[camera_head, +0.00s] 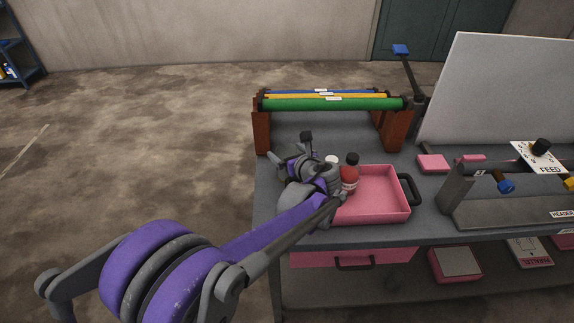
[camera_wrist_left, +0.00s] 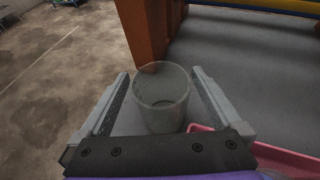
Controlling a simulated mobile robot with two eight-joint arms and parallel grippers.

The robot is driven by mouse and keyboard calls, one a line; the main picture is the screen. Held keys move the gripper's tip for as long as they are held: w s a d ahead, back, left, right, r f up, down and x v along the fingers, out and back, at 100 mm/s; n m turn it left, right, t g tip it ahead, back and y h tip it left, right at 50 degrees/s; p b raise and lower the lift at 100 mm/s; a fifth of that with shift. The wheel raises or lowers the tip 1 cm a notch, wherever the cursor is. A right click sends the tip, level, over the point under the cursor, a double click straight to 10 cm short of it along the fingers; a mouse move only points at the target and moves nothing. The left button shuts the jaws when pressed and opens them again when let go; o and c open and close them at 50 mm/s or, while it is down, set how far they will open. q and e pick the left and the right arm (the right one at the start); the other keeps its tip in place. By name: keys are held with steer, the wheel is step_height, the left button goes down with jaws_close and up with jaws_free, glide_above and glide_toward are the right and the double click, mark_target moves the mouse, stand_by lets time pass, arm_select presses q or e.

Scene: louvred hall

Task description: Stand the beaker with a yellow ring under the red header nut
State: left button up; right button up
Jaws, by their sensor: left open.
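A clear glass beaker (camera_wrist_left: 160,100) stands upright on the grey bench in the left wrist view, beside a brown roller post. No yellow ring can be made out on it. My left gripper (camera_wrist_left: 161,74) is open, with one finger on each side of the beaker; I cannot tell whether either touches it. In the head view my left gripper (camera_head: 292,152) is over the bench's left end and hides the beaker. The header (camera_head: 495,209) is at the right with a blue nut (camera_head: 505,186) and a yellow nut (camera_head: 570,184); no red nut is discernible. My right gripper is out of view.
A pink tray (camera_head: 385,217) with a black handle is right of my gripper, with a red bottle (camera_head: 349,180) at its left side. A rack with green (camera_head: 335,104), yellow and blue rollers stands behind. A white board (camera_head: 495,95) stands at the back right.

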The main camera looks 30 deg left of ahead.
arm_select(q)
jaws_close()
stand_by(0.3)
